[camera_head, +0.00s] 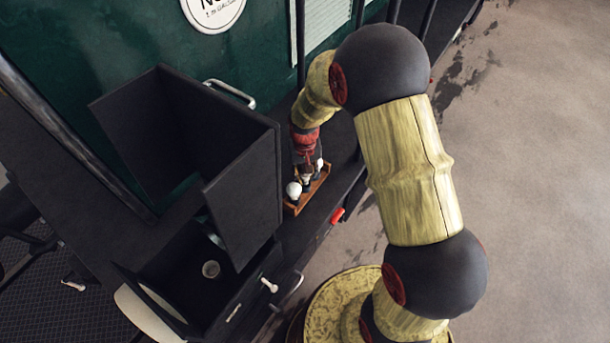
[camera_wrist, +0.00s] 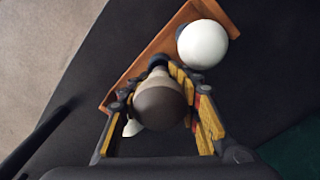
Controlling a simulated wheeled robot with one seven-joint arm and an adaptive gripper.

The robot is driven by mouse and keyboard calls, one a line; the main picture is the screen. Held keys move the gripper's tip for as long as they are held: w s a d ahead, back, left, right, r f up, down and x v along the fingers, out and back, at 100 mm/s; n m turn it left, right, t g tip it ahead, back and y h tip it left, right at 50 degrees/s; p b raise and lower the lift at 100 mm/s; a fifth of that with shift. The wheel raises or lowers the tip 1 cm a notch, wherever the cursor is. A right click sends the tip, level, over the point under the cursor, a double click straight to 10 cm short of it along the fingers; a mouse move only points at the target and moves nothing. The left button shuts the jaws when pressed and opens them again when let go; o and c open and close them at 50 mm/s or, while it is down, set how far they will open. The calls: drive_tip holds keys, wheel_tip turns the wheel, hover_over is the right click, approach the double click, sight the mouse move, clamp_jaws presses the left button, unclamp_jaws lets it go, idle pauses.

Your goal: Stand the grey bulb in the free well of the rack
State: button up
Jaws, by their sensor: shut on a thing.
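The rack (camera_wrist: 133,78) is a narrow orange-brown wooden strip; it also shows in the head view (camera_head: 319,187), on a dark ledge. A white bulb (camera_wrist: 203,44) stands at one end of it, seen in the head view too (camera_head: 293,189). My gripper (camera_wrist: 157,78) is shut on the grey bulb (camera_wrist: 159,106), its yellow-and-black fingers on both sides of the neck. The bulb's base points toward the rack, over a dark round spot (camera_wrist: 158,60). I cannot tell whether the base is inside a well. In the head view my gripper (camera_head: 306,176) is over the rack.
A pale object (camera_wrist: 132,127) partly shows beside my left finger. A large open black box (camera_head: 245,190) stands left of the rack in the head view. A red-tipped handle (camera_head: 337,215) lies right of the ledge. A green wall (camera_head: 130,40) rises behind.

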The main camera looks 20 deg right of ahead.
drive_tip(key=shift+f+b, duration=0.55)
drive_tip(key=shift+f, duration=0.4)
idle(0.4)
drive_tip(key=shift+s+f, duration=0.15)
drive_tip(key=shift+f, duration=0.15)
